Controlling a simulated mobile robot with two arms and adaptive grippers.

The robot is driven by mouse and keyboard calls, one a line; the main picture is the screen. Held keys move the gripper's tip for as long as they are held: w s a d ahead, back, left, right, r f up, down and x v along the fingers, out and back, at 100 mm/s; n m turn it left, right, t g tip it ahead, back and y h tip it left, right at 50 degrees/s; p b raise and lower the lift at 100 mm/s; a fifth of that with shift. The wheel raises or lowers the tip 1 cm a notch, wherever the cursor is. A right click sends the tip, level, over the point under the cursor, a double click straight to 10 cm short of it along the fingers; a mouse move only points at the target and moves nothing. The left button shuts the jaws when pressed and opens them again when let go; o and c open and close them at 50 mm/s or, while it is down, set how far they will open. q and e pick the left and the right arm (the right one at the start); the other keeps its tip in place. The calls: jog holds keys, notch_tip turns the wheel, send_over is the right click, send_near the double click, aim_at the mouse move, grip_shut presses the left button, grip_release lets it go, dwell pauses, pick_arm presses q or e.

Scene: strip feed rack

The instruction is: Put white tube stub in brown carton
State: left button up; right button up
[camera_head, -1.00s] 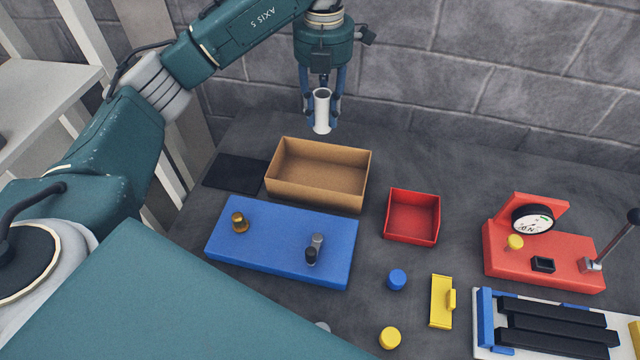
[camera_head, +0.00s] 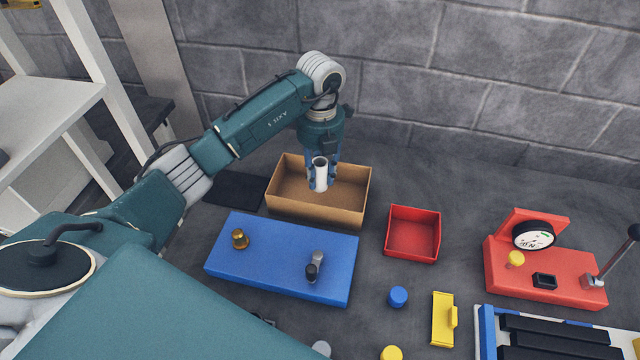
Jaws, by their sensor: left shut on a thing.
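The white tube stub (camera_head: 320,174) is upright between the fingers of my left gripper (camera_head: 322,180), which is shut on it. The brown carton (camera_head: 318,213) is an open box at the back of the table. In this view the stub and fingertips overlap the carton's opening, and the stub's lower end shows against the carton's inside. I cannot tell whether it touches the carton's floor. My right gripper is not in view.
A blue block (camera_head: 280,260) with small fittings stands in front of the carton. A red open bin (camera_head: 412,234) is to its right. A red gauge fixture (camera_head: 545,275) and a rack with black strips (camera_head: 550,335) are at far right. A dark mat (camera_head: 236,190) lies left.

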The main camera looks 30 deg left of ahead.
pick_arm(q)
jog(key=shift+w+f+p, duration=0.1)
jog(key=shift+f+p, duration=0.3)
jog(key=shift+f, duration=2)
jog(key=shift+f, duration=0.1)
jog(key=o, duration=0.7)
jog(key=shift+f, duration=0.15)
jog(key=o, duration=0.4)
